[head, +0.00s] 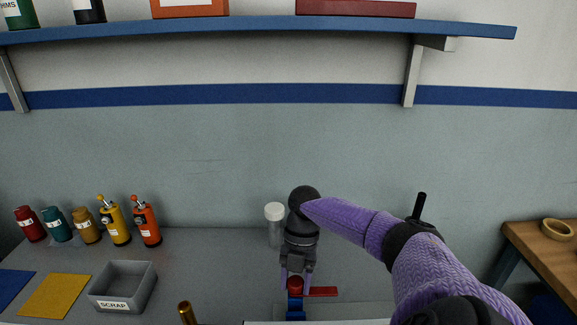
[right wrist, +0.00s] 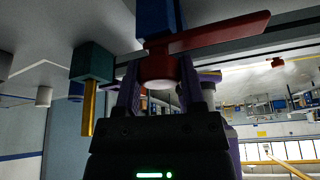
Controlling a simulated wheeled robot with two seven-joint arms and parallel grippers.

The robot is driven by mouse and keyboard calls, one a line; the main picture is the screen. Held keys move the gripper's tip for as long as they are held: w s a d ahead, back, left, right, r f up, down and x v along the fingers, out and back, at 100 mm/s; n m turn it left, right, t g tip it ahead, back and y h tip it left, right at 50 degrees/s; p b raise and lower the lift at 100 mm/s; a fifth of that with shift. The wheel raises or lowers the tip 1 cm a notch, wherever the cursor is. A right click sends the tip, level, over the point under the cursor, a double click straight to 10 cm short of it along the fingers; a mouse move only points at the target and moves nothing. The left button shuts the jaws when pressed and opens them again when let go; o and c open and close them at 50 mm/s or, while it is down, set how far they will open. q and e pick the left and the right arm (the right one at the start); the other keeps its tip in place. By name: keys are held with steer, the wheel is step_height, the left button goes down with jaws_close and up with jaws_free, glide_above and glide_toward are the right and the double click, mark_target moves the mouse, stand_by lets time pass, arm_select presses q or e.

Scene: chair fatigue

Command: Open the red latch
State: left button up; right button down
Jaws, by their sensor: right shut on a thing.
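The red latch (head: 320,291) has a round red hub and a flat arm pointing right, on top of a blue post (head: 296,306) at the bottom middle of the head view. My right gripper (head: 296,280) reaches down over it and is shut on the hub. In the right wrist view the latch arm (right wrist: 222,34) runs to the upper right, and the hub sits between the fingers of my right gripper (right wrist: 160,88). The blue post (right wrist: 157,18) shows behind it. My left gripper is not in view.
A brass-tipped rod (head: 187,312) stands left of the latch. A white-capped clear jar (head: 275,226) stands behind my gripper. A grey scrap bin (head: 122,287), a yellow mat (head: 56,296) and several bottles are at the left. A shelf (head: 250,26) hangs above. The bench right of the latch looks clear.

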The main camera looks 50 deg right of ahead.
stand_by(0.5)
steer(key=shift+c, duration=1)
jaws_free()
steer(key=shift+r, duration=0.1)
steer(key=v, duration=0.9)
steer(key=shift+r+p, duration=0.35)
steer(key=shift+w+d, duration=0.1)
steer(key=shift+d, duration=0.05)
